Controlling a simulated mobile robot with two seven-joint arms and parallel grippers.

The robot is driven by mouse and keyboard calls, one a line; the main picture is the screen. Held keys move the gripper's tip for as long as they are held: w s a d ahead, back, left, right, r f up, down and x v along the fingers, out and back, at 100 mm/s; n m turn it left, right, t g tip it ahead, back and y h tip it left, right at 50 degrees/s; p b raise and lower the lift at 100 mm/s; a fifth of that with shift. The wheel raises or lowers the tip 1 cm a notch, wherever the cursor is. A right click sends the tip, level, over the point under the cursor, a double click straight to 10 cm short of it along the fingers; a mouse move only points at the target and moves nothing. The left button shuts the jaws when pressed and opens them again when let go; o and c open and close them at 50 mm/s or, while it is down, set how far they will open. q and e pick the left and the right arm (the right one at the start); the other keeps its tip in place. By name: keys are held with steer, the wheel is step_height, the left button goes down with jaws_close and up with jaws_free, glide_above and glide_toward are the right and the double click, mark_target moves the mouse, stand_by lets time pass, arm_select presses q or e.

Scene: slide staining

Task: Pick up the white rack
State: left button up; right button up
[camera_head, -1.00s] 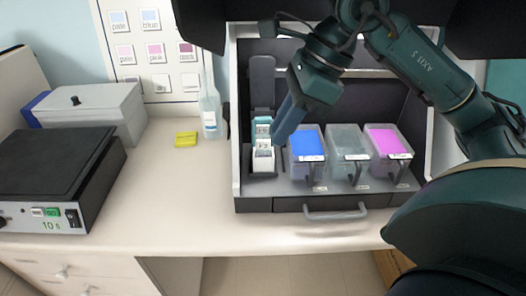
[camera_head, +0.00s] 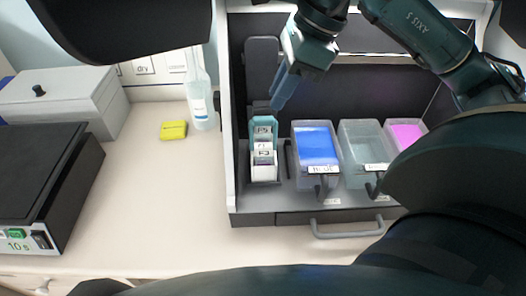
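The white rack (camera_head: 263,173) stands upright in the left part of the dark tray, holding several slides with white labels and teal parts at its back. My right gripper (camera_head: 279,98) reaches in from the upper right. Its blue finger end points down just behind and above the rack's back right corner, and the rack stands free of it. Only one finger shows clearly, so its opening cannot be judged. My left gripper is not in view.
Right of the rack stand tubs of blue (camera_head: 317,146), clear (camera_head: 365,150) and pink (camera_head: 406,136) liquid, the pink one partly covered by my arm. A bottle (camera_head: 201,98), a yellow block (camera_head: 173,130), a grey box (camera_head: 62,105) and a black-topped device (camera_head: 38,175) stand left. The counter's middle is clear.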

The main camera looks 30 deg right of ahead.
mark_target(263, 124)
steer(key=b+x, duration=0.1)
steer(key=x, duration=0.2)
steer(key=shift+f, duration=0.35)
steer(key=shift+w+a+f+b, duration=0.2)
steer(key=shift+a+f+b, duration=0.1)
steer(key=shift+f, duration=0.15)
steer(key=b+x, duration=0.1)
steer(key=x, duration=0.1)
steer(key=b+x, duration=0.1)
steer(key=x, duration=0.2)
steer(key=shift+d, duration=0.25)
steer(key=shift+a+f, duration=0.1)
steer(key=shift+f, duration=0.1)
steer(key=c, duration=0.4)
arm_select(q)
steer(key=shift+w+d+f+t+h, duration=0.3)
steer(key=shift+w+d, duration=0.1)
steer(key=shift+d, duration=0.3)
arm_select(e)
steer(key=shift+r, duration=0.1)
jaws_close()
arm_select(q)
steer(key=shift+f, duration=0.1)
